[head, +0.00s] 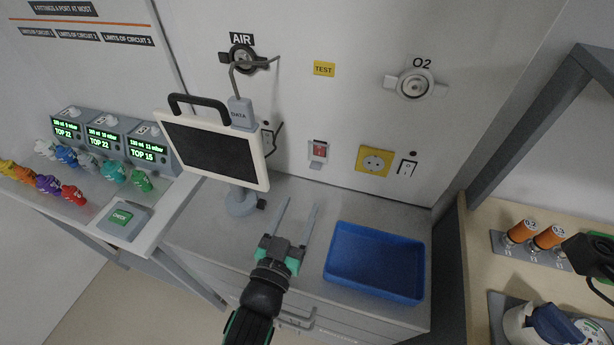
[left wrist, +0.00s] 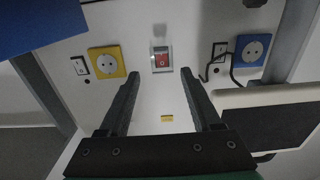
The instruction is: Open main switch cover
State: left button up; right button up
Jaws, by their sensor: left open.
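The main switch is a red rocker in a small frame with a clear cover (head: 318,152) on the white wall panel. In the left wrist view the cover (left wrist: 161,58) appears upside down between my fingers and looks closed over the red switch. My left gripper (head: 299,207) is open and empty, in front of and below the switch, apart from it. Its two dark fingers (left wrist: 161,85) stand wide apart in the left wrist view. No fingers of my right gripper show.
A monitor (head: 212,146) on a stand is left of the switch. A yellow socket (head: 374,160) and a white rocker switch (head: 406,167) are to its right. A blue tray (head: 376,262) stands on the counter right of my left gripper.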

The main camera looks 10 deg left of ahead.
aim_at(315, 168)
pick_arm(q)
jog(key=w, duration=0.4)
jog(key=w+d+b, duration=0.1)
jog(key=w, duration=0.2)
jog(key=w+b, duration=0.1)
jog(key=w, duration=0.3)
jog(key=shift+w+d+r, duration=0.15)
jog(key=shift+w+d, duration=0.1)
jog(key=shift+w, duration=0.05)
grip_shut()
